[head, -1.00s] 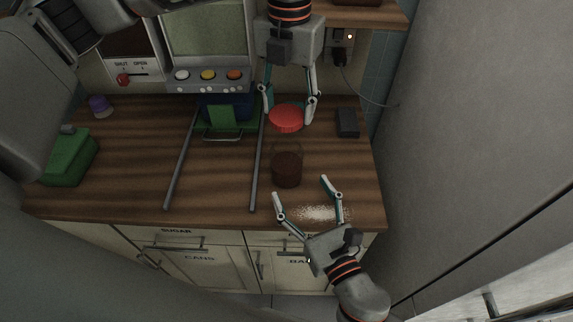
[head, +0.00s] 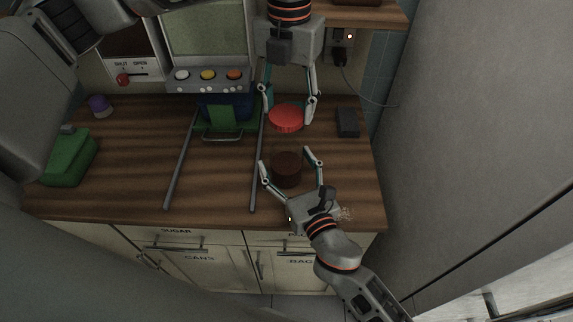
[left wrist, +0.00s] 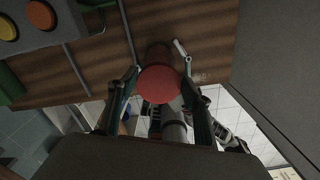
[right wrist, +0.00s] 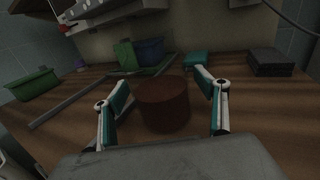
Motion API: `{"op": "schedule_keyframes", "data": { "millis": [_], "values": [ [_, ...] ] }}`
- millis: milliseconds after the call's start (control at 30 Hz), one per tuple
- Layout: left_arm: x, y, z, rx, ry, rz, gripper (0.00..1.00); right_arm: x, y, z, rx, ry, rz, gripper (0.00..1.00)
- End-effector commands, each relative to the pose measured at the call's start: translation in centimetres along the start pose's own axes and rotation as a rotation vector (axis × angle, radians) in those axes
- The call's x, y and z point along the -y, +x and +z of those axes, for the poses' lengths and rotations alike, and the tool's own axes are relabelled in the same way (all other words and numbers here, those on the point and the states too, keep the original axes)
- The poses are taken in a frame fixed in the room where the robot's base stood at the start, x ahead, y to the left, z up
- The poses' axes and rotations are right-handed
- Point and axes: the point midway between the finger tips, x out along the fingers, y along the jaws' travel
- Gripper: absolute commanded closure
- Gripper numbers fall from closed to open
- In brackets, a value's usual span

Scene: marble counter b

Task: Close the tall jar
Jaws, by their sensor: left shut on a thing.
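The red round lid (head: 286,120) is held between the fingers of my left gripper (head: 289,113), behind the jar. It also shows in the left wrist view (left wrist: 160,84). The tall jar (head: 286,169), with dark brown contents, stands upright on the wooden counter in front of the lid. Its top has no lid on it. My right gripper (head: 284,168) is open, with one finger on each side of the jar. In the right wrist view the jar (right wrist: 163,105) stands between the spread fingers, with gaps visible on both sides.
White powder (head: 346,213) lies near the front edge, partly hidden by my right gripper. Two grey rails (head: 258,165) run along the counter to the left of the jar. A dark box (head: 347,122) stands right of the lid. A green container (head: 68,158) is far left.

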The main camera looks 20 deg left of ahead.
Motion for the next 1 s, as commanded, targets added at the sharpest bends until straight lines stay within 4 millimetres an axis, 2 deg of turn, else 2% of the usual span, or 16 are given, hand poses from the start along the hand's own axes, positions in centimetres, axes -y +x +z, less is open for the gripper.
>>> {"op": "schedule_keyframes", "data": {
  "millis": [33,200,233,367,700,1000],
  "values": [
    [0.0,0.0,0.0,0.0,0.0,0.0,0.6,0.0,0.0,0.0,0.0,0.0,0.0,0.38],
    [0.0,0.0,0.0,0.0,0.0,0.0,0.6,0.0,0.0,0.0,0.0,0.0,0.0,0.82],
    [0.0,0.0,0.0,0.0,0.0,0.0,0.6,0.0,0.0,0.0,0.0,0.0,0.0,0.87],
    [0.0,0.5,0.0,-0.002,0.001,0.0,0.6,0.0,0.0,0.0,0.0,0.0,0.0,0.87],
    [0.0,4.7,0.0,-0.002,0.001,0.0,0.6,0.0,0.0,0.0,0.0,0.0,0.0,0.87],
    [0.0,5.0,0.0,0.0,0.0,0.0,0.6,0.0,0.0,0.0,0.0,0.0,0.0,0.87]
  ]
}}
